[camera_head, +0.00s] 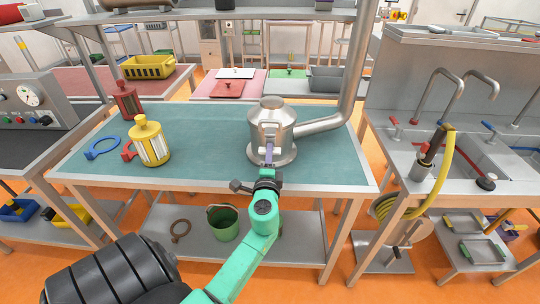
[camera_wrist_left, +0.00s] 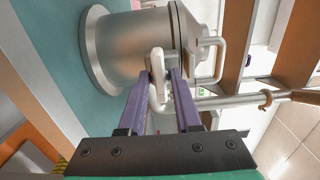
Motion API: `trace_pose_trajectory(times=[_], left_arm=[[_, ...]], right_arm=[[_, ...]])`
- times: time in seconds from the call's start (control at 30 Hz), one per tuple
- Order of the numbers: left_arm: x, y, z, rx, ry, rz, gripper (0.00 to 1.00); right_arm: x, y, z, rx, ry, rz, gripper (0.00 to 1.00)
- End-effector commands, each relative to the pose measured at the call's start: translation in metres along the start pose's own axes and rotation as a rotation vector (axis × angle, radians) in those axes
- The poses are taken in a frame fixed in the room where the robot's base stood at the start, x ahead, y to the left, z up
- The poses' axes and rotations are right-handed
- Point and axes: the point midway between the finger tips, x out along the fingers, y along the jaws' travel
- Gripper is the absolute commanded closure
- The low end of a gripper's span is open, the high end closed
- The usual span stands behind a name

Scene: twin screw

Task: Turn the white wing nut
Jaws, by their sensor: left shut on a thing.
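A metal pot-like vessel (camera_head: 271,128) with a domed lid stands on the teal table top at its right part. It also shows in the left wrist view (camera_wrist_left: 130,50). The white wing nut (camera_wrist_left: 157,62) is on the vessel's side near the lid rim. My left gripper (camera_head: 268,157) reaches the vessel from the front. In the left wrist view its purple fingers (camera_wrist_left: 163,75) lie on either side of the white wing nut, shut on it. The fingers partly hide the nut, and in the head view it is too small to make out clearly. My right gripper is not in view.
A thick metal pipe (camera_head: 322,125) runs from the vessel's right and rises. The table's middle is clear. A sink unit (camera_head: 480,140) is at right.

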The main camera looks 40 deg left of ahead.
Motion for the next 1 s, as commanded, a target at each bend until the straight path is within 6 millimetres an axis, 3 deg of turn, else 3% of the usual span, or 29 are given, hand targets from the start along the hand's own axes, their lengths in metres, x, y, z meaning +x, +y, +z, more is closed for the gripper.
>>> trace_pose_trajectory(times=[0.03, 0.07, 0.1, 0.4, 0.57, 1.0], left_arm=[[0.002, -0.007, 0.003, -0.001, -0.008, -0.013, 1.00], [0.002, -0.007, 0.003, -0.001, -0.008, -0.013, 0.64], [0.002, -0.007, 0.003, -0.001, -0.008, -0.014, 0.53], [0.000, -0.003, 0.001, -0.002, -0.003, -0.006, 0.53], [-0.015, 0.001, 0.000, -0.003, -0.001, -0.004, 0.53], [-0.126, 0.004, 0.003, -0.001, -0.005, -0.003, 0.53]], right_arm=[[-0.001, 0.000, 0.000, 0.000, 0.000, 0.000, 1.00], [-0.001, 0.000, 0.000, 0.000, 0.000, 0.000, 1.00], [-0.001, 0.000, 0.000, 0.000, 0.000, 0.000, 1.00], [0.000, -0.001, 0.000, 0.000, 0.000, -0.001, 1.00], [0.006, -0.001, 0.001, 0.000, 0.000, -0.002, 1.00], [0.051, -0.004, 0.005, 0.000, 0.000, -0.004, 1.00]])
